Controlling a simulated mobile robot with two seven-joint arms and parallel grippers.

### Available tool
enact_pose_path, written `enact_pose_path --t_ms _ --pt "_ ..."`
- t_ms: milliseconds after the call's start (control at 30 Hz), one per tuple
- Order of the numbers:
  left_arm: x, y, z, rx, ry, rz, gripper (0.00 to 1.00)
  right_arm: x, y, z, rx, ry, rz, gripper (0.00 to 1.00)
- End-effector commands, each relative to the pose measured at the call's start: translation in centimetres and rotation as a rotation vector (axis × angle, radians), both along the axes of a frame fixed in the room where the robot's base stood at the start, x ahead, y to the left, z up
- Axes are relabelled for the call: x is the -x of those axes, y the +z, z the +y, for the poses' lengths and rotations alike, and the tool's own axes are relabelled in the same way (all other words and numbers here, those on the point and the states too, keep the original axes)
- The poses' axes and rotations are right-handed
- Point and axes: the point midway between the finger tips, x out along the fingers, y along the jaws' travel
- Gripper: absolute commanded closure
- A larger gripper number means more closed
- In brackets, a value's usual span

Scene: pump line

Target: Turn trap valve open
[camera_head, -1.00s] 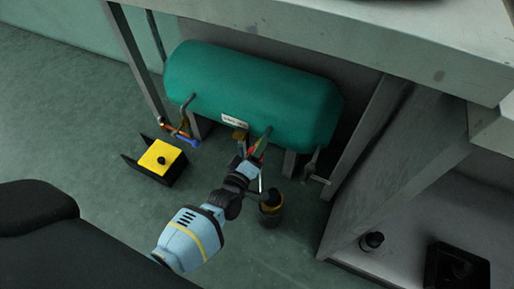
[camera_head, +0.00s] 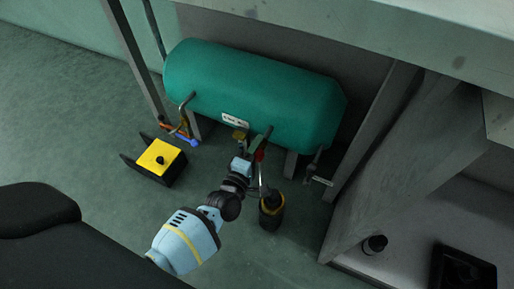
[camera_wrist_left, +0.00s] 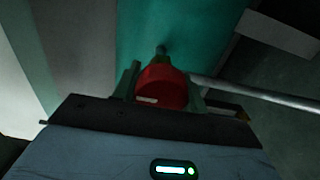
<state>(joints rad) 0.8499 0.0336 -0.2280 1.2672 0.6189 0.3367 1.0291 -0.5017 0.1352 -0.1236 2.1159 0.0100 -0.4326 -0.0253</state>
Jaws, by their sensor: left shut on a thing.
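The trap valve's red handle (camera_head: 260,153) shows at the lower front of the green tank, by a short pipe stub. In the left wrist view the red handle (camera_wrist_left: 162,88) sits between the two fingers of my left gripper (camera_wrist_left: 165,84), which is shut on it. In the head view my left gripper (camera_head: 250,160) reaches up to the handle from below; its fingertips are small and partly hidden. How far the valve is turned I cannot tell. My right gripper is in neither view.
The green tank (camera_head: 250,93) lies under a grey bench. A black cup-like container (camera_head: 271,212) with a yellow rim stands close right of my gripper. A yellow-topped box (camera_head: 162,160) and a blue-handled valve (camera_head: 189,141) are to the left. The floor between is clear.

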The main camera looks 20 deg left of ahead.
Motion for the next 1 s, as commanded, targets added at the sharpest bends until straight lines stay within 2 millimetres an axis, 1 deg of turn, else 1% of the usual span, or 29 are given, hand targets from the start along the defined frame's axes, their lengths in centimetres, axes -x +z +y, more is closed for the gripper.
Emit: enact_pose_path --t_ms 367,400,533,833,933,1000 --pt "0.1 -0.1 0.0 0.008 0.0 0.002 0.8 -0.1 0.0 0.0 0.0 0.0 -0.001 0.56" --pt "0.1 -0.1 0.0 0.008 0.0 0.002 0.52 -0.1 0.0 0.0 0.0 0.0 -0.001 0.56" --pt "0.1 -0.1 0.0 0.006 0.0 0.002 0.36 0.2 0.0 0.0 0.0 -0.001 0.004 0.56" --pt "0.2 0.0 0.0 0.005 0.0 0.001 0.36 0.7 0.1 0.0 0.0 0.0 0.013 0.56" --pt "0.9 0.0 0.0 0.004 0.0 0.002 0.36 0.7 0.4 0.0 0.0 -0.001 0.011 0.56" --pt "1.9 0.0 0.0 0.004 -0.001 0.002 0.36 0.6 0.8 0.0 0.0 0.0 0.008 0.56"
